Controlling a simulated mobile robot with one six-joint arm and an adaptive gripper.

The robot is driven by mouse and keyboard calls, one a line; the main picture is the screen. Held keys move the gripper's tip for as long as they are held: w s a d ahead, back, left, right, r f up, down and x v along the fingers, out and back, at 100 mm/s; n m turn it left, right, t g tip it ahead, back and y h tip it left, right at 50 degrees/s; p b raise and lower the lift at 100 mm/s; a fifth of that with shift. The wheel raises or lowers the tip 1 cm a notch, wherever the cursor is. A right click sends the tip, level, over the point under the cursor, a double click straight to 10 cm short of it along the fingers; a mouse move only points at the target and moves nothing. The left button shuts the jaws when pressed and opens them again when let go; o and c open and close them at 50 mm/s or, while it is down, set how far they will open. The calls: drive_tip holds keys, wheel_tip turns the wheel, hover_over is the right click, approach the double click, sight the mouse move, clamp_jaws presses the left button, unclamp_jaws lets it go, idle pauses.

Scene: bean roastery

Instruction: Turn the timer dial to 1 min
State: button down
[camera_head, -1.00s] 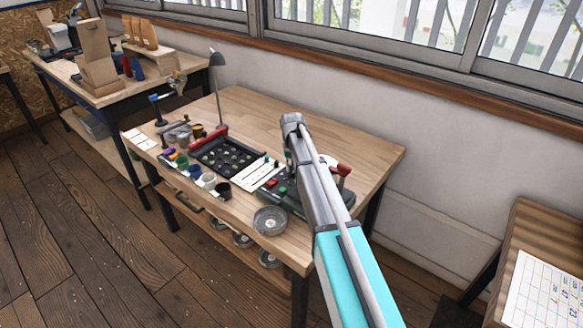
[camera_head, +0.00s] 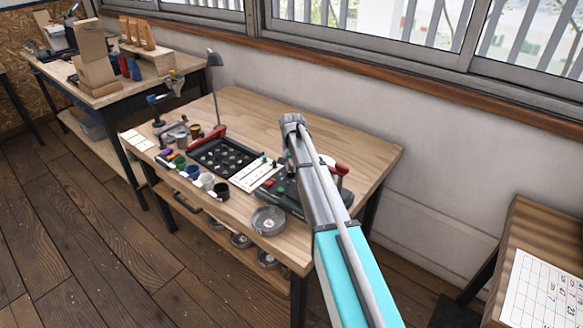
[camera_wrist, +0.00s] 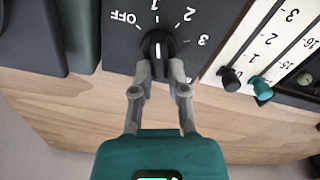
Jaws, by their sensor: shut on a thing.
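The timer dial (camera_wrist: 158,46) is a round black knob with a white pointer line, on a dark panel (camera_wrist: 118,50) marked OFF, 1, 2 and 3. The pointer line stands nearly upright in the wrist view, towards the 1 at the top edge. My gripper (camera_wrist: 160,70) has its two grey fingers closed on either side of the dial's near part. In the head view my arm covers the dial and the gripper's fingertips. The dark green device (camera_head: 288,197) with red and green buttons shows beside my arm.
A white numbered card (camera_wrist: 258,35) with a black peg (camera_wrist: 230,79) and a green peg (camera_wrist: 262,88) lies right of the dial. A round metal tin (camera_head: 268,220) stands at the bench's front edge. The bench top (camera_head: 340,140) behind is bare.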

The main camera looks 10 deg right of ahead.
drive_tip(key=c, duration=0.6)
unclamp_jaws()
drive_tip(key=shift+c, duration=0.2)
drive_tip(key=shift+n, duration=0.4)
